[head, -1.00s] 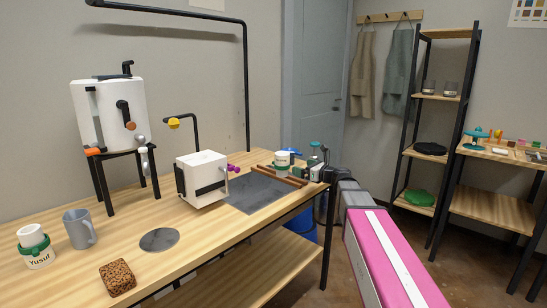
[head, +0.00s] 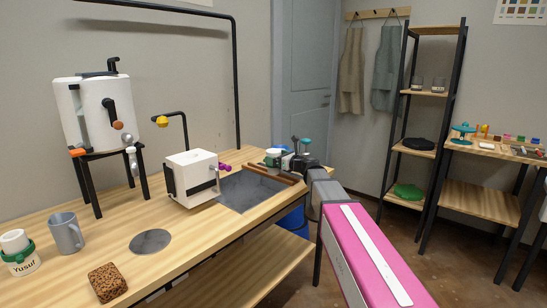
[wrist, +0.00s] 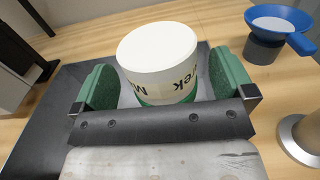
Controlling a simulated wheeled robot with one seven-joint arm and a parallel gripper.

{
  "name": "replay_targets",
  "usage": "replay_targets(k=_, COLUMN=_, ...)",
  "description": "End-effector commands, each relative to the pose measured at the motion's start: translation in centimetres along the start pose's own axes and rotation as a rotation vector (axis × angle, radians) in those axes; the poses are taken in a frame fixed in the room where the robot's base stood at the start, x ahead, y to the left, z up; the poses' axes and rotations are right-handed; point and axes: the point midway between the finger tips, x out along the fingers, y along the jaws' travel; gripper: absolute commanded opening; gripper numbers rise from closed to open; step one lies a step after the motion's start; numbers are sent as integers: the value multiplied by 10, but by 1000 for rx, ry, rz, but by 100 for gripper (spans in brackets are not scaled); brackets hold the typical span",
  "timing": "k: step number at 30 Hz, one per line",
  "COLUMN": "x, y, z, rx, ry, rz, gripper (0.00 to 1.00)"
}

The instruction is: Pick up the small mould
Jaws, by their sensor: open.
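A white round pot-like piece with a green lower band and the black letters "Marek" (wrist: 160,62) stands in the wrist view, its pale top facing up. It is small at the bench's far end in the head view (head: 273,158). I take it to be the small mould, but no label says so. My gripper (wrist: 165,82) is open, with one green-padded finger on each side of the piece and a gap on both sides. In the head view my gripper (head: 301,161) is small and dark beside it.
A blue funnel-like dish (wrist: 283,22) and a metal round-based item (wrist: 301,138) stand to the right in the wrist view. A white box machine (head: 190,178), a grey mug (head: 66,234) and a "Yusuf" pot (head: 20,260) stand along the bench.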

Motion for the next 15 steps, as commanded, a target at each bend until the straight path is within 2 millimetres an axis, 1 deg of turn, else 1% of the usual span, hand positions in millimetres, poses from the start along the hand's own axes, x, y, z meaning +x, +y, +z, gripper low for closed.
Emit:
replay_targets(k=1, x=10, y=-2, z=0, rx=0, ry=0, rz=2, gripper=100)
replay_targets(k=4, x=20, y=-1, z=0, rx=0, ry=0, rz=0, gripper=100)
replay_targets(k=11, x=21, y=0, z=0, rx=0, ry=0, rz=-1, gripper=100)
replay_targets(k=12, x=21, y=0, z=0, rx=0, ry=0, rz=-1, gripper=94)
replay_targets(k=14, x=21, y=0, z=0, rx=0, ry=0, rz=-1, gripper=74)
replay_targets(k=15, x=21, y=0, z=0, rx=0, ry=0, rz=0, gripper=61)
